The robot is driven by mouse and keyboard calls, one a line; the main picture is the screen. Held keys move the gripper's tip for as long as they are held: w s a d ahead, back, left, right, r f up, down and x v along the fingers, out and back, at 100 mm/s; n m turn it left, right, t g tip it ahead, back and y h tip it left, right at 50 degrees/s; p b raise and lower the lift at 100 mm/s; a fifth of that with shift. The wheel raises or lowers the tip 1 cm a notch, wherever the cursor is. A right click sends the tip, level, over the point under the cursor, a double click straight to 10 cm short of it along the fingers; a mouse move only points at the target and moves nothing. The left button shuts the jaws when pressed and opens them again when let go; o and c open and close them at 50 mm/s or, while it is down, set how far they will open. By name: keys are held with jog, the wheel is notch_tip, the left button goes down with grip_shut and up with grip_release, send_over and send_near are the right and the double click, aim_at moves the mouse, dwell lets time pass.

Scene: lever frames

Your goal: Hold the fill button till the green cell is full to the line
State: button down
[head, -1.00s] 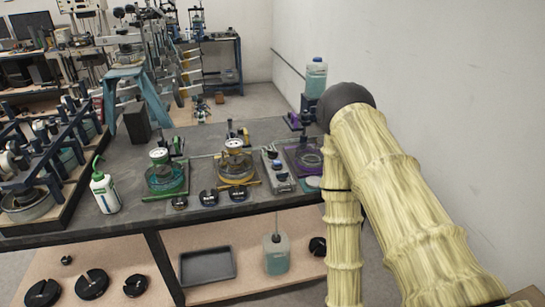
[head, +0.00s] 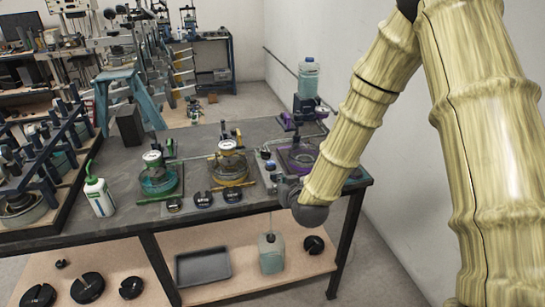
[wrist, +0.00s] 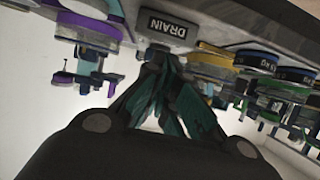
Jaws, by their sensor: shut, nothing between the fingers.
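The green cell (head: 158,182) is a round clear vessel with a green base and a gauge on top, on the bench in the head view. Its level and line are too small to read. A control panel (head: 268,164) stands between the yellow and purple cells. In the wrist view, a label reading DRAIN (wrist: 167,31) is just beyond my fingertips. My gripper (wrist: 160,60) is shut and empty, its tips close to the panel edge by that label; contact cannot be told. I cannot pick out the fill button; my wrist hides part of the panel's front.
The yellow cell (head: 232,170) and purple cell (head: 300,160) flank the panel. Black weights (head: 203,200) lie along the front edge. A white bottle (head: 99,197) stands at left. A wall is close on the right.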

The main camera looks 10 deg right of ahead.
jog(key=w+r+t, duration=0.1)
jog(key=w+r, duration=0.2)
jog(key=r, duration=0.4)
jog(key=shift+w+r+t, duration=0.2)
jog(key=shift+r+t, duration=0.2)
jog(key=p, duration=0.4)
send_over(271, 163)
jog(key=s, duration=0.1)
notch_tip(271, 163, down, 3)
jog(key=shift+d+f, duration=0.15)
jog(key=shift+f+p, duration=0.65)
jog(key=shift+f, duration=0.9)
jog(key=shift+f, duration=0.15)
